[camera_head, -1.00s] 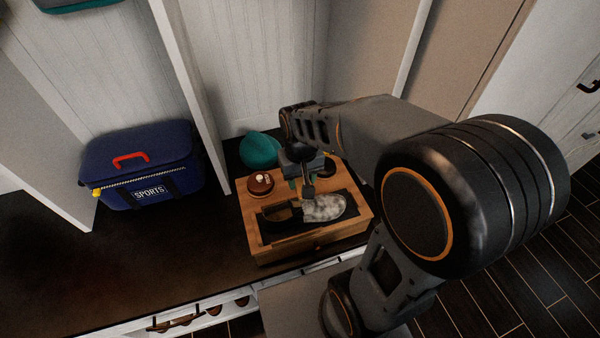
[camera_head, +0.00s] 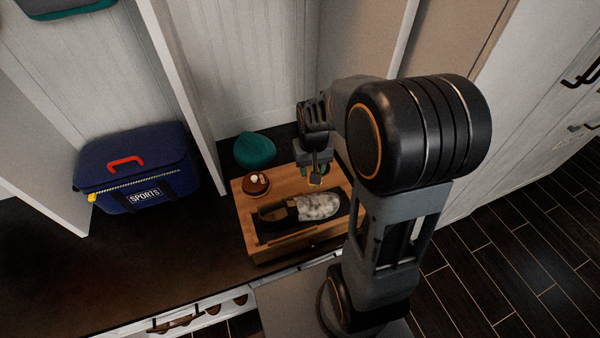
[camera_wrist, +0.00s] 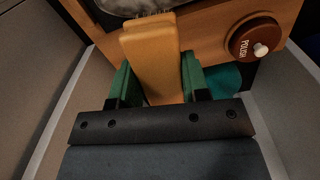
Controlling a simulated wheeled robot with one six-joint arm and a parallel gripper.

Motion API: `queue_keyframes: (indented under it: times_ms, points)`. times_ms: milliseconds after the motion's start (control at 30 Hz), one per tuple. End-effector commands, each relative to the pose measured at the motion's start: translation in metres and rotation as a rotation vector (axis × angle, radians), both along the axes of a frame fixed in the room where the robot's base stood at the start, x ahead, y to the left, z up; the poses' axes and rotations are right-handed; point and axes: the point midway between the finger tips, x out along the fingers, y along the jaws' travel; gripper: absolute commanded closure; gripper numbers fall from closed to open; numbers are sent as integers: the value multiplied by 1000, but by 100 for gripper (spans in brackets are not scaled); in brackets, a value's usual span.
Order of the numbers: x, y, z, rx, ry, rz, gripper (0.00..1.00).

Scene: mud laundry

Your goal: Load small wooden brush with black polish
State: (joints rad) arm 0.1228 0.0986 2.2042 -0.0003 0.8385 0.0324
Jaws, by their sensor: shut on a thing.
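My gripper (camera_head: 316,168) is shut on a small wooden brush (camera_wrist: 152,60), held between its green fingers, with bristles just visible at the far end. The brush also shows small below the jaws in the head view (camera_head: 316,181). A round brown tin marked POLISH (camera_wrist: 254,38), with a pale knob on its lid, stands at the right of the wrist view. It sits at the back left of the wooden box top in the head view (camera_head: 256,184). The brush is apart from this tin. I cannot read the polish colour.
A black shoe with a whitish, dirty toe (camera_head: 318,207) lies on a dark mat on the wooden box (camera_head: 280,251). A teal object (camera_head: 254,150) is behind the box. A blue sports bag (camera_head: 135,170) stands left; the dark bench (camera_head: 190,245) between is clear.

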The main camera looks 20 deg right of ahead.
Motion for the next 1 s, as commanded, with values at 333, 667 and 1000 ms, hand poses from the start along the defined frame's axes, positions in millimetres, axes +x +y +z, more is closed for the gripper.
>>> queue_keyframes:
  times_ms: [333, 667, 1000]
  points:
    - [69, -77, -22, 0, 2, 78, 77]
    - [102, -92, -12, 0, -1, 261, 77]
    - [101, -91, -26, 0, 1, 296, 77]
